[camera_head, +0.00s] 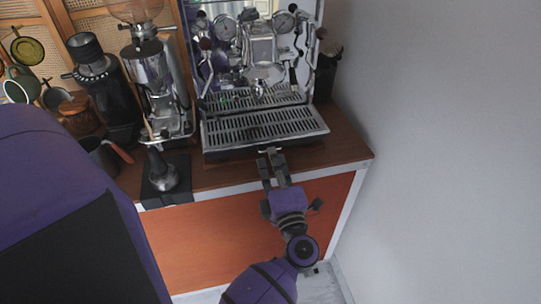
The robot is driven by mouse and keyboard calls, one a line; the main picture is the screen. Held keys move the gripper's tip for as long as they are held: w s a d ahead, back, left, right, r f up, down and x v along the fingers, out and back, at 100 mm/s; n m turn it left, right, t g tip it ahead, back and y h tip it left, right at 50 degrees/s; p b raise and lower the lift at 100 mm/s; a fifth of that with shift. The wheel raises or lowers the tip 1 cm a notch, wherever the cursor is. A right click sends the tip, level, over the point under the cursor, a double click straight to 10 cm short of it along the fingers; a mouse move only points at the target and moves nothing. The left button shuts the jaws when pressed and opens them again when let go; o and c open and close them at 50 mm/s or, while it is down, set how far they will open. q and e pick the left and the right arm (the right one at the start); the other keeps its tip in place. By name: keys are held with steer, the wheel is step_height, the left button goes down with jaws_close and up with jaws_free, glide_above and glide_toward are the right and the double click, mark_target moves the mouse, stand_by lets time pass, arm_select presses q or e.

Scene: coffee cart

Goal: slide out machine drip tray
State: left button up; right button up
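The espresso machine (258,60) stands on the wooden counter, with its slatted metal drip tray (285,125) at the front. A small handle (268,150) shows at the middle of the tray's front edge. My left gripper (271,157) is just in front of this handle, above the counter's front edge, pointing at the machine. Its two fingers are apart, with a gap between them. The fingertips are close to the handle; I cannot tell whether they touch it. My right gripper is not in view.
A grinder (155,85) stands left of the machine, with a tamper (160,172) on a black mat (180,185) in front. A dark jug (98,155) is further left. A grey wall (450,120) bounds the right side. The counter's right front corner is clear.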

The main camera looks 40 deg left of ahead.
arm_select(q)
steer(key=shift+w+a+r, duration=0.1)
steer(key=shift+w+a, duration=0.35)
jaws_close()
